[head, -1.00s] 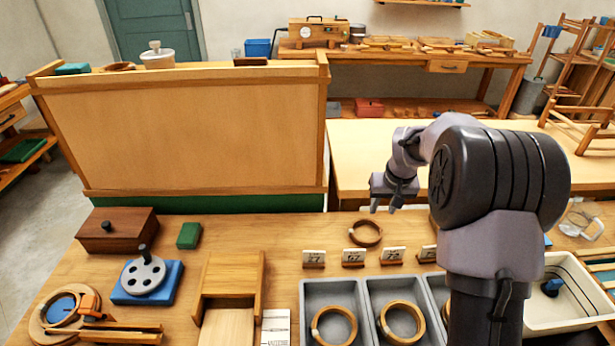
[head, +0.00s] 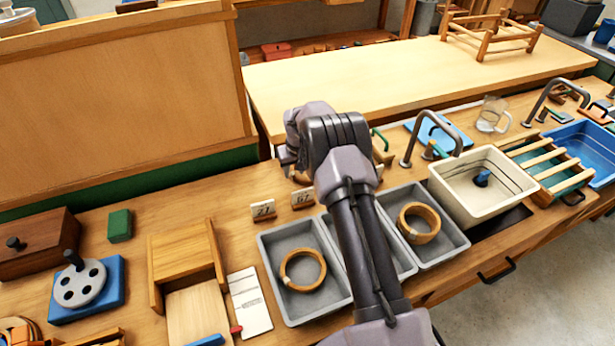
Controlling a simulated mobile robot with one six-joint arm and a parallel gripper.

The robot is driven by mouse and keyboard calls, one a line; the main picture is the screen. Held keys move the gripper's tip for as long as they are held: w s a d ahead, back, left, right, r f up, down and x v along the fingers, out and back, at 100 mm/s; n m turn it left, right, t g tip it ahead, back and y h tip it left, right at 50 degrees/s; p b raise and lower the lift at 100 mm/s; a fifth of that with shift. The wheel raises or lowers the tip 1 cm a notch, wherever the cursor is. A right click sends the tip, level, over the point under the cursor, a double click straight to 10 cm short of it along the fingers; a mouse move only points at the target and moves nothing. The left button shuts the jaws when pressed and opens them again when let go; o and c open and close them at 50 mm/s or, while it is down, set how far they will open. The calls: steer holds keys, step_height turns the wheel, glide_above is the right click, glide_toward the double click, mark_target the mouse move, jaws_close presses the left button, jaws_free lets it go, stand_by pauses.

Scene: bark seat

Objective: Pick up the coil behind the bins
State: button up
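The coil behind the bins (head: 300,179) is a brown wooden ring lying on the bench behind the small number cards. Only a part of it shows, because my arm and gripper hide the rest. My gripper (head: 287,160) is over or just behind this coil, with the wrist bent down. Its fingertips are small and partly hidden, so I cannot tell their opening or whether they touch the coil. The grey bins stand in front: the left bin (head: 290,238) holds a coil (head: 303,270), and the right bin (head: 452,232) holds another (head: 419,223). My arm covers most of the middle bin.
Number cards (head: 263,210) stand between the bins and the coil. A cream basin (head: 480,190) and a grey curved tap (head: 425,128) are to the right. A wooden panel (head: 110,100) rises at the back left. A green block (head: 120,225) lies on the open bench at left.

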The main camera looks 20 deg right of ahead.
steer(key=shift+w+f, duration=0.15)
steer(key=shift+f, duration=0.5)
steer(key=shift+r, duration=0.1)
jaws_close()
